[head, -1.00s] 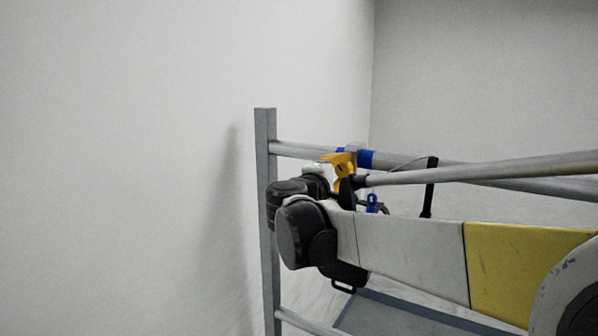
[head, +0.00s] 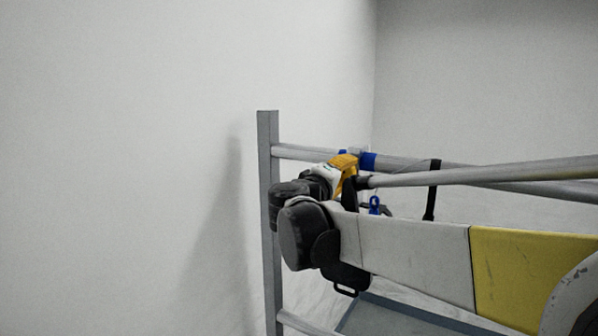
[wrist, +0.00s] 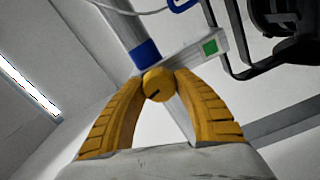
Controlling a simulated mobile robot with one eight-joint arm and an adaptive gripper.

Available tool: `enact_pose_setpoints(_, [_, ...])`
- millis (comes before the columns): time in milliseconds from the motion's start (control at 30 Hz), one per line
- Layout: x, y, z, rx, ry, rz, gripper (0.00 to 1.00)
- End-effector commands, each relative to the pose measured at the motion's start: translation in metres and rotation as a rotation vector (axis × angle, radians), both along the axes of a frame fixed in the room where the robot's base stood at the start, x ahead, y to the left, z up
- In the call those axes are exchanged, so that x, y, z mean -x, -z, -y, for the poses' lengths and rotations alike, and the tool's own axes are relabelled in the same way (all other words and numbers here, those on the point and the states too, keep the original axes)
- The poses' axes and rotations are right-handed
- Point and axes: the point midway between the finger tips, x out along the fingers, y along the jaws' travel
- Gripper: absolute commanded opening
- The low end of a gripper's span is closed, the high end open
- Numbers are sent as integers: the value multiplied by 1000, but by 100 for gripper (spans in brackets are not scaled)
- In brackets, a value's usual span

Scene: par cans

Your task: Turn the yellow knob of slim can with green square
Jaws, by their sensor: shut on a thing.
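The yellow knob (wrist: 158,84) shows in the wrist view, round with a dark slot line across its face. It sits on a light grey clamp bracket that carries a green square (wrist: 210,47). The two yellow fingers of my gripper (wrist: 160,86) are shut on the knob, one on each side. In the head view my gripper (head: 345,163) is at the upper rail, beside the blue band; there the knob is hidden by the fingers and wrist. The can with the green square is not clearly made out.
A blue band (wrist: 146,54) wraps the grey pipe (wrist: 128,27) beside the clamp. A black can-like body with a yoke (wrist: 285,18) is at the upper right. In the head view, a grey upright post (head: 267,200) and rails (head: 480,175) stand close around my arm.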

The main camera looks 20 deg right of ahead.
Motion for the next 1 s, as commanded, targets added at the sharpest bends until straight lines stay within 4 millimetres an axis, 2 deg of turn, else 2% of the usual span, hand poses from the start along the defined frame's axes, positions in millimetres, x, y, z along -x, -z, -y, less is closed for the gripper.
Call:
enact_pose_setpoints(200, [0,0,0,1,0,0,5])
enact_pose_setpoints(233, [0,0,0,1,0,0,41])
enact_pose_setpoints(300, [0,0,0,1,0,0,59])
enact_pose_setpoints(667, [2,0,-4,1,-1,-1,59])
enact_pose_setpoints(767, [10,0,-14,0,-2,-1,59])
enact_pose_setpoints(1000, [42,1,-56,1,-5,0,59])
